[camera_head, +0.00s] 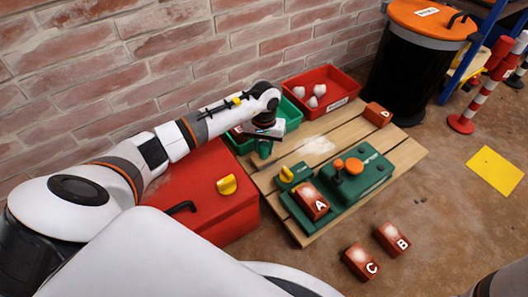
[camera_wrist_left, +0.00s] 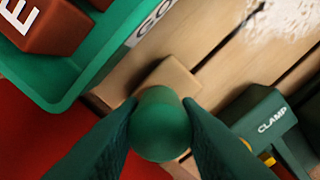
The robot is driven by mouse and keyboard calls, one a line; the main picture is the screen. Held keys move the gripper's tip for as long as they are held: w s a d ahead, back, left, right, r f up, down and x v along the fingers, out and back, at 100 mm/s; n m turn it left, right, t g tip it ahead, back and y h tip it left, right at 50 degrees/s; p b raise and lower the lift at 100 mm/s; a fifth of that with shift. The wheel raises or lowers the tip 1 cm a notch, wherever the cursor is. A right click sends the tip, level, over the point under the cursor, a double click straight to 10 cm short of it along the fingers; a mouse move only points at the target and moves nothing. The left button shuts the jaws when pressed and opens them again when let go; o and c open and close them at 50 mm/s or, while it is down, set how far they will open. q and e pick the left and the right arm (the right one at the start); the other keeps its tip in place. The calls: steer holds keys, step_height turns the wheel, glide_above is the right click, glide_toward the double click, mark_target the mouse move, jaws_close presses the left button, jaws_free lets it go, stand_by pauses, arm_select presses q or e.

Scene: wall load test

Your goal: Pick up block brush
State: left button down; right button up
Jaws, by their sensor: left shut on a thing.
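The block brush has a round green handle (camera_wrist_left: 160,122) and a tan block (camera_wrist_left: 167,78) just beyond it, in the left wrist view. My left gripper (camera_wrist_left: 160,130) is shut on the green handle, with one dark green finger on each side. In the head view my left gripper (camera_head: 264,148) is low over the left part of the wooden pallet (camera_head: 318,150), beside the green bin. The brush is mostly hidden there. I cannot tell whether its block touches the boards. My right gripper is not in view.
A green bin (camera_head: 292,112) holding red blocks and a red bin (camera_head: 345,99) with white lumps stand at the wall. A green clamp fixture (camera_head: 365,180) with block A (camera_head: 312,200) is to the right. A red box (camera_head: 205,195) is left. White powder (camera_head: 317,144) lies on the boards.

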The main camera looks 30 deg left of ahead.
arm_select(q)
steer(key=shift+r, duration=0.1)
step_height(320, 180, up, 9)
steer(key=p, duration=0.6)
steer(key=shift+r+p, duration=0.25)
steer(key=shift+p, duration=0.1)
steer(key=shift+r, duration=0.15)
